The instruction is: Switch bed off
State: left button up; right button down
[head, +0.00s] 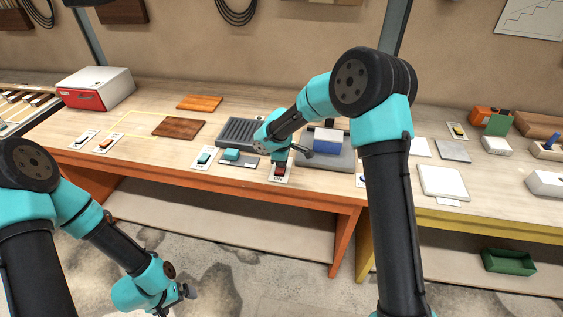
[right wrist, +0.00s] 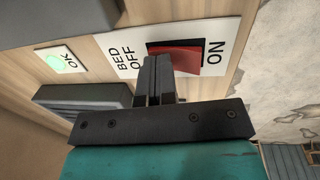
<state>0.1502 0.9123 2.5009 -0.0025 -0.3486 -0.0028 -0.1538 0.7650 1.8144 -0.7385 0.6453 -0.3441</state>
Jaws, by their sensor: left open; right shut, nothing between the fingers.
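The bed switch is a red rocker (right wrist: 187,54) on a white plate (right wrist: 217,35) lettered BED, OFF and ON in the right wrist view. In the head view the red rocker (head: 280,169) sits near the front edge of the bench, with ON printed on its near side. My right gripper (right wrist: 153,65) is shut and empty, its fingertips over the rocker's OFF side. They overlap the rocker in the picture; I cannot tell whether they touch it. Which side is pressed is unclear. My left gripper (head: 183,292) is open and empty, low in front of the bench.
A green OK light (right wrist: 58,62) is on a plate beside the switch. A dark ribbed bed (head: 240,131) and a grey machine with a blue and white block (head: 327,140) stand behind. Other switches (head: 204,157) line the front edge. A red-and-white box (head: 95,88) stands far left.

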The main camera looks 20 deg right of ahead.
aim_at(280, 170)
jog(key=shift+s+a+f, duration=0.1)
jog(key=shift+s, duration=0.1)
jog(key=shift+s+a+r, duration=0.2)
jog(key=shift+s+a, duration=0.1)
jog(key=shift+s, duration=0.25)
jog(key=shift+r, duration=0.15)
notch_tip(280, 170, up, 14)
jog(key=s, duration=0.1)
jog(key=shift+s+a, duration=0.25)
jog(key=shift+a, duration=0.15)
jog(key=shift+w+d, duration=0.2)
jog(key=shift+w, duration=0.5)
jog(key=shift+f, duration=0.2)
